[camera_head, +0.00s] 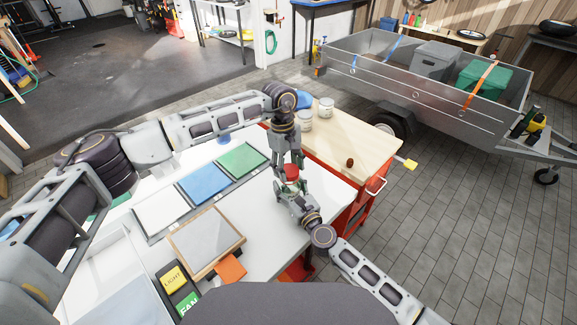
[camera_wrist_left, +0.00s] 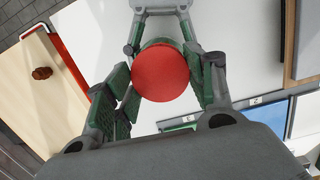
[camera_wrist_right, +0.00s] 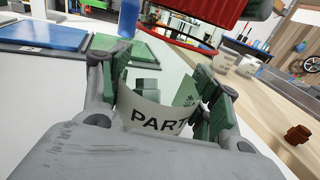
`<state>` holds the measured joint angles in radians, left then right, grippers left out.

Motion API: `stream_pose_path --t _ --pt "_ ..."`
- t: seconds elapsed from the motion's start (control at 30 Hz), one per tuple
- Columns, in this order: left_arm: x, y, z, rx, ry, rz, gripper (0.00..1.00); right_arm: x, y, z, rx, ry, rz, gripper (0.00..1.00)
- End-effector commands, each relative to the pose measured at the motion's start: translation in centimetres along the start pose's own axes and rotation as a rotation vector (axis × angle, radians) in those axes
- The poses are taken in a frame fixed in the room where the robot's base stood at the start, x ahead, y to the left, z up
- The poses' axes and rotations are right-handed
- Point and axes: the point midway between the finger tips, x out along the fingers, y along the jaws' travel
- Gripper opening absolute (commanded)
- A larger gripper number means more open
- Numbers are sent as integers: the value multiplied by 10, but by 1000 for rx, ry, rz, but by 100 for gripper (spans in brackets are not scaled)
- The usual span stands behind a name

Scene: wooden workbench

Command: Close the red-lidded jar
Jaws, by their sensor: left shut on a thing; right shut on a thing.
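The red lid (camera_head: 291,171) is in my left gripper (camera_head: 288,165); the left wrist view shows the round lid (camera_wrist_left: 162,75) between its green-padded fingers. My right gripper (camera_head: 288,186) is shut on the jar (camera_wrist_right: 150,112), which has a pale label reading "PART". The jar stands out between its fingers in the right wrist view and is mostly hidden in the head view. The lid (camera_wrist_right: 200,18) is above the jar; I cannot tell whether it touches the rim.
The white bench (camera_head: 225,155) holds white, blue (camera_head: 204,183) and green (camera_head: 242,158) panels and a framed plate (camera_head: 206,242). A wood-topped red cart (camera_head: 340,140) beside it carries two pale jars (camera_head: 305,121) and a small brown object (camera_head: 350,162).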

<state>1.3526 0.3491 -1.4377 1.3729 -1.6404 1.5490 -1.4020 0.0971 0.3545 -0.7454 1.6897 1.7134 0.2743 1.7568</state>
Motion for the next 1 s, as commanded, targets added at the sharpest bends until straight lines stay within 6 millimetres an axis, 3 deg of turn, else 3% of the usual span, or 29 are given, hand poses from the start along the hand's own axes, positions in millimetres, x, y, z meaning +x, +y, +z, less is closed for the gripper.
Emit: stream_pose_path --t 0.57,0.6,1.0 --pt "7 0 -1 0 0 0 47 0 -1 0 -1 1 -1 19" --pt "7 0 -1 0 0 1 47 0 -1 0 -1 1 -1 0" --pt "7 1 -1 167 1 -25 47 0 -1 0 -1 1 -1 0"
